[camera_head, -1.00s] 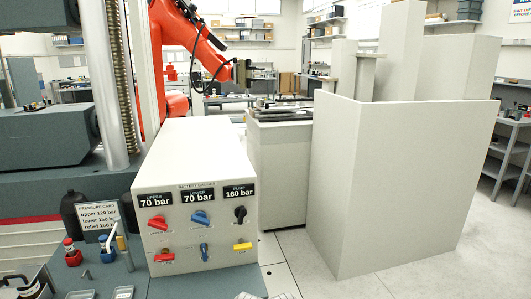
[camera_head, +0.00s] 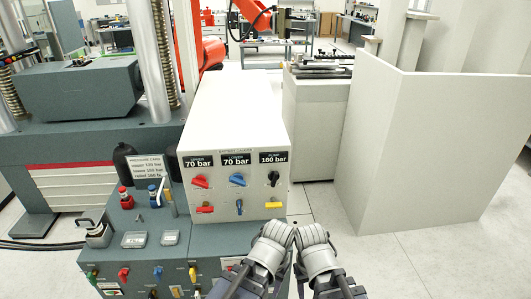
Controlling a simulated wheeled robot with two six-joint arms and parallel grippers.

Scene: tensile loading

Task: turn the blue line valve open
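The white valve panel (camera_head: 236,136) stands at the centre and has several coloured handles on its front. A blue knob (camera_head: 237,180) sits under the middle "70 bar" display, with a small blue lever (camera_head: 239,207) below it. Another blue handle (camera_head: 158,272) is low on the grey cabinet front. I cannot tell which blue handle is the line valve. My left gripper (camera_head: 277,233) and my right gripper (camera_head: 312,234) are side by side at the bottom centre, to the lower right of the panel. They appear apart from all handles. Their finger gaps are not clear.
Red, green and yellow handles surround the blue ones. The grey cabinet top (camera_head: 200,237) holds a pressure card (camera_head: 145,170), red and blue-capped items and small clear boxes. A tall pale partition (camera_head: 425,150) stands right.

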